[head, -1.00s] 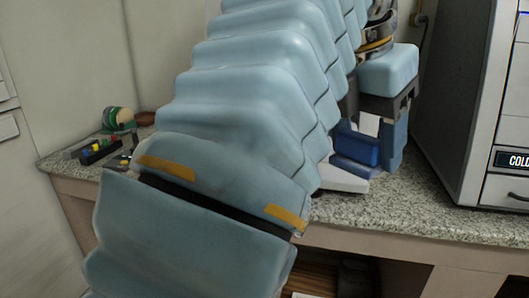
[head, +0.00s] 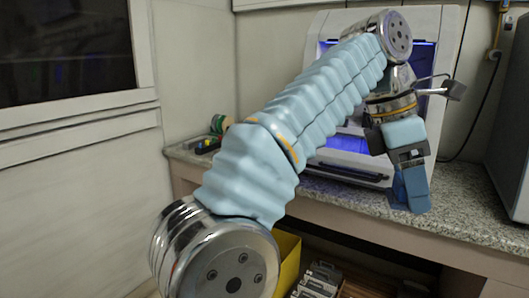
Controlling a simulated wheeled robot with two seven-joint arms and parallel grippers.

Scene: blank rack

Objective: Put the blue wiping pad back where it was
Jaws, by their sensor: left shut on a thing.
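My left gripper (head: 411,178) hangs with its fingers pointing down in front of the right side of a white machine, over the counter. It is shut on the blue wiping pad (head: 418,203), a small blue block at its fingertips. The pad's blue is close to the fingers' blue, so its outline is hard to make out. I cannot tell whether the pad's lower edge touches the counter or is above it. My right gripper is not in view.
The white machine (head: 447,70) with blue-lit openings stands on the speckled counter (head: 345,197), partly hidden by my left arm. Small items (head: 210,142) lie at the counter's left end. A yellow bin (head: 288,262) is below. A grey cabinet (head: 512,130) stands at right.

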